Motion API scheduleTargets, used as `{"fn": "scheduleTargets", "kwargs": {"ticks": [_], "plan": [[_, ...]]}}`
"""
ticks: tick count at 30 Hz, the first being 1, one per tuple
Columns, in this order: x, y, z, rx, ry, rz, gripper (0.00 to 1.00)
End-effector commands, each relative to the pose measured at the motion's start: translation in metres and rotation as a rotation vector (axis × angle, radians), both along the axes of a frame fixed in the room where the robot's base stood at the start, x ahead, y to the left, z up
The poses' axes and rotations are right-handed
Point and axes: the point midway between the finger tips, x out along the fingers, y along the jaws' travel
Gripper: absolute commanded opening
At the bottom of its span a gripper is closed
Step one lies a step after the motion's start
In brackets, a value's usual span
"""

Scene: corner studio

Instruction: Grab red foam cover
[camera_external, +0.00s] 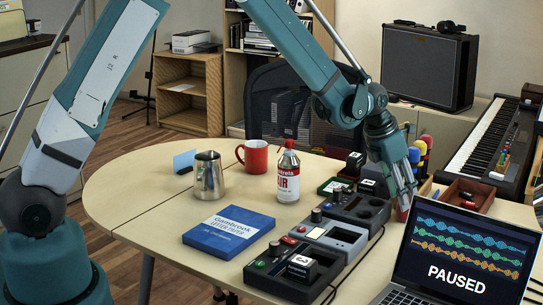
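My gripper (405,198) points down over the right side of the table, beside the black and grey modules. A small red patch (403,214) shows right under its fingertips, mostly hidden by the fingers. It may be a red foam cover, but I cannot tell whether the fingers hold it, touch it or only stand in front of it. Behind the gripper to the right, several upright coloured foam-like pieces stand close together, with a red one (427,140) at the back, then yellow and blue ones. The finger opening is not clear from this angle.
An open laptop (468,255) stands close in front of the gripper. Modules (331,236) line the table to its left. A brown tray (465,194) is to its right.

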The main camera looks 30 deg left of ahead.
Motion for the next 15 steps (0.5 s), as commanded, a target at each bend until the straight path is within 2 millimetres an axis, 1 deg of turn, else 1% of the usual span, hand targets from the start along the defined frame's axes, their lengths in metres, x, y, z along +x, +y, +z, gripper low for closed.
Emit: {"fn": "scheduleTargets", "kwargs": {"ticks": [5, 15], "plan": [[0.002, -0.002, -0.008, 0.000, 0.000, 0.000, 0.40], [0.011, -0.011, -0.041, 0.000, 0.000, 0.000, 0.40]]}}
